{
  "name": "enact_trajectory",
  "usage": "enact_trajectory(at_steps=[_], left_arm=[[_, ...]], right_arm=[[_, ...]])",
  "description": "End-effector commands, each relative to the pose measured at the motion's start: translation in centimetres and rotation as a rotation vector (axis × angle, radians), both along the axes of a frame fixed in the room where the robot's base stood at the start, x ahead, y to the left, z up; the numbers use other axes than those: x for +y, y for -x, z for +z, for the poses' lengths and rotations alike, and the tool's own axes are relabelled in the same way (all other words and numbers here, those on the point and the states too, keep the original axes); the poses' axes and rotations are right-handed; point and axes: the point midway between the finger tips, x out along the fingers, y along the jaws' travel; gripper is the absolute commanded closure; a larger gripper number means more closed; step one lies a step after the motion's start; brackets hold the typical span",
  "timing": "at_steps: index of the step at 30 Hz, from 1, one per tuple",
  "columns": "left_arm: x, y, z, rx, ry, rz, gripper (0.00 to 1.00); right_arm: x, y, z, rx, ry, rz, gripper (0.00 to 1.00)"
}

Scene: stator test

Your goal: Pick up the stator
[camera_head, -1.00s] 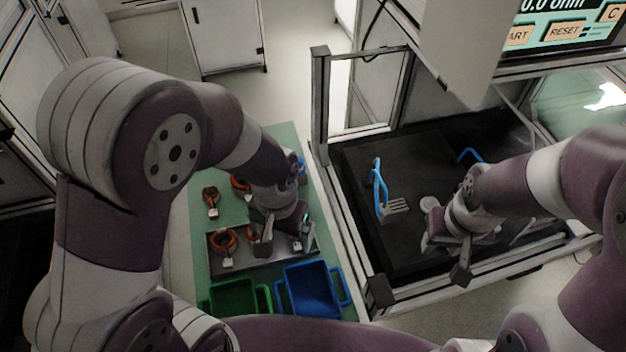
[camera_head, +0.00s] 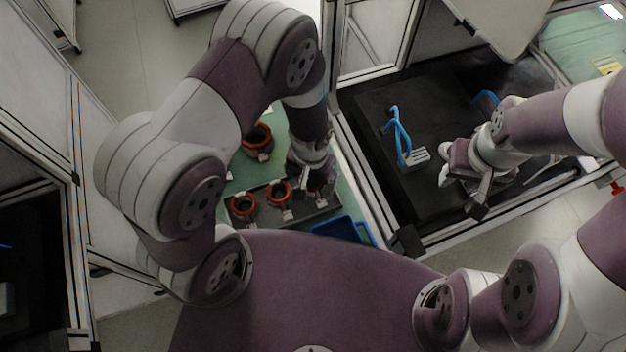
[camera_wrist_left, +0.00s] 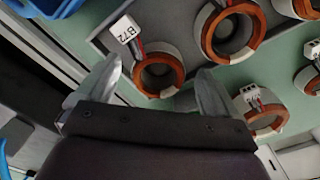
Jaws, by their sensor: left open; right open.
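In the head view, orange-brown and white ring-shaped stators stand on and behind a grey tray: one at the tray's left (camera_head: 243,205), one in its middle (camera_head: 279,192), one behind it (camera_head: 257,142). My left gripper (camera_head: 315,180) is over the tray's right end and hides what is beneath. In the left wrist view, its open fingers (camera_wrist_left: 155,85) are either side of a stator (camera_wrist_left: 170,75) with a white connector marked B72 (camera_wrist_left: 124,28). I cannot tell whether they touch it. My right gripper (camera_head: 462,190) is open and empty over the black bench.
The tray (camera_head: 318,212) rests on a green surface (camera_head: 345,185). A blue bin (camera_head: 345,231) is partly hidden in front. More stators (camera_wrist_left: 235,30) lie close to the left gripper. On the black bench (camera_head: 420,205), a blue-handled fixture (camera_head: 397,130) stands left of my right gripper.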

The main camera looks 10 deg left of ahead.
Motion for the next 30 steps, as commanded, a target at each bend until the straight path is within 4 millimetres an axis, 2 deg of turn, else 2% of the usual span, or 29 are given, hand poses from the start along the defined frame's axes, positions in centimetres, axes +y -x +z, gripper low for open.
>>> enact_trajectory(at_steps=[3,8,12,15,23,26,30], left_arm=[[0.0,0.0,-0.7,-0.002,0.000,0.000,0.06],[0.0,0.0,-0.7,-0.002,0.000,0.000,0.06],[0.0,0.0,-0.6,-0.001,0.000,0.000,0.51],[0.0,0.0,-0.6,-0.001,0.000,0.000,0.79],[0.0,-0.1,-0.4,-0.002,0.001,0.000,0.80],[0.0,-0.1,0.3,-0.003,0.002,0.000,0.80],[0.0,-0.2,2.3,-0.007,0.002,0.000,0.80]], right_arm=[[0.0,0.0,0.0,0.001,0.000,0.000,0.57],[0.0,0.0,0.0,0.001,0.000,0.000,0.57],[0.0,0.0,0.0,0.001,0.000,0.000,0.57],[0.0,0.0,0.0,0.001,0.000,0.000,0.57],[0.0,0.0,0.0,0.001,0.000,0.000,0.57],[0.0,0.0,-0.2,0.001,0.000,0.000,0.57],[0.0,0.0,-0.5,0.001,0.000,0.000,0.57]])
